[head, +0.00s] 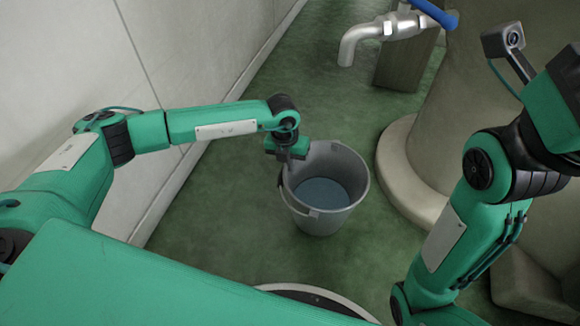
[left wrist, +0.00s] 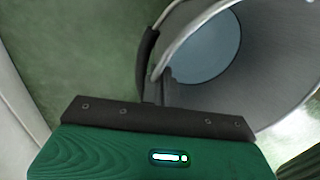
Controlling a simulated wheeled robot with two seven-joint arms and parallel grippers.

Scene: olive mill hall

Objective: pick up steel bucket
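The steel bucket (head: 318,222) is grey and open-topped, and stands upright near the middle of the head view. A flat blue-grey surface shows inside it; I cannot tell whether it is liquid or the bottom. My left gripper (head: 285,168) is at the left part of its rim. In the left wrist view the bucket (left wrist: 275,75) fills the upper right. There a dark finger of the left gripper (left wrist: 158,75) lies along the outside of the wall, with the rim close between the fingers; the inner finger is hard to make out. My right gripper is outside the picture.
A metal tap (head: 372,33) with a blue lever juts out above the floor at the top. A large pale round stone body (head: 455,130) with a flared foot stands right of the bucket. A white wall (head: 190,50) runs along the left. Green floor (head: 310,95) is clear behind the bucket.

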